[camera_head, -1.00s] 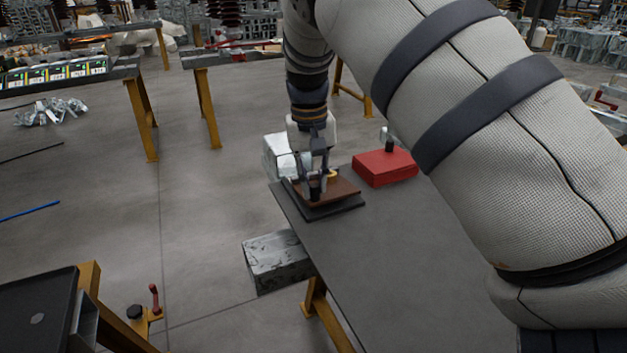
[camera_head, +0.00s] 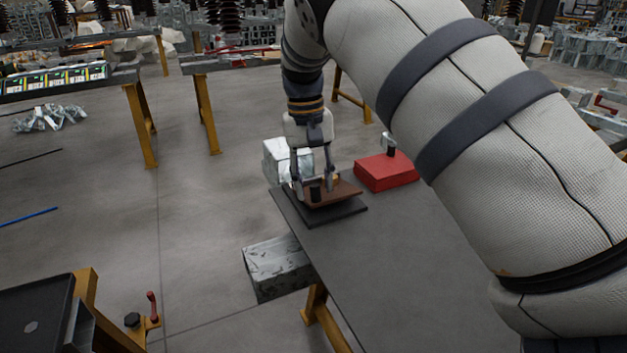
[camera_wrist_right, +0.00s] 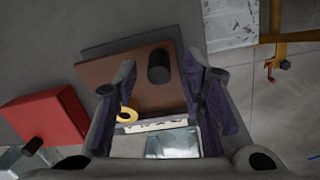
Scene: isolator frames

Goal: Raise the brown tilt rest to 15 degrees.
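The brown tilt rest (camera_head: 343,191) is a brown plate above a dark flat base (camera_head: 342,210) at the far-left corner of the grey table. A short black cylinder (camera_wrist_right: 158,66) stands up from the plate, and a yellow ring (camera_wrist_right: 127,115) shows at its edge. The plate looks slightly tilted over the base; I cannot read its angle. My right gripper (camera_head: 313,190) is right over the rest, pointing down. In the right wrist view its fingers (camera_wrist_right: 160,75) are spread, with the black cylinder between them and gaps on both sides. My left gripper is not in view.
A red box (camera_head: 385,171) with a dark knob stands right of the rest. A pale metallic block (camera_head: 282,160) is behind it, and a grey block (camera_head: 277,268) juts past the table's left edge. The grey tabletop (camera_head: 400,270) nearer me is clear.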

